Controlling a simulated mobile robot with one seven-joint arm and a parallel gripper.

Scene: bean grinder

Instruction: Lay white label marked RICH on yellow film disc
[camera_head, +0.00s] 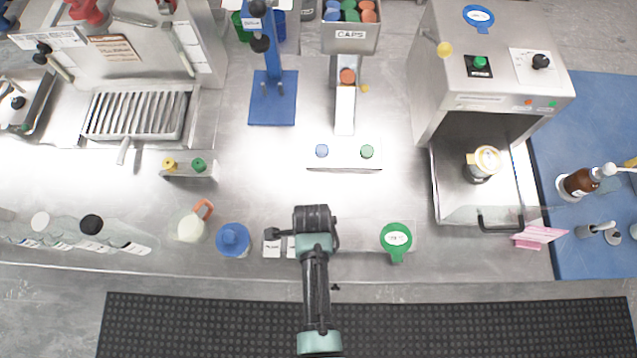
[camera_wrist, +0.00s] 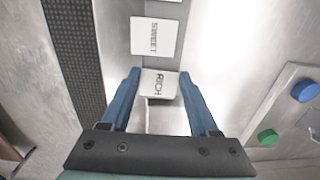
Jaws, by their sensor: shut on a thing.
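The white label marked RICH (camera_wrist: 158,83) sits between my gripper's two blue fingers (camera_wrist: 160,76) in the wrist view. The fingers are shut on its side edges, and it appears slightly tilted. What looks like the yellow film disc (camera_head: 487,158), yellow-rimmed with a pale middle, lies on top of a jar inside the grey machine at the right, well away from my gripper.
A white label marked SWEET (camera_wrist: 154,37) lies just beyond the fingers. A green disc (camera_head: 396,238) lies right of my gripper and a blue lidded container (camera_head: 233,239) stands left. A two-button block (camera_head: 343,154) is behind. The machine (camera_head: 497,70) has walls and a front handle (camera_head: 500,223).

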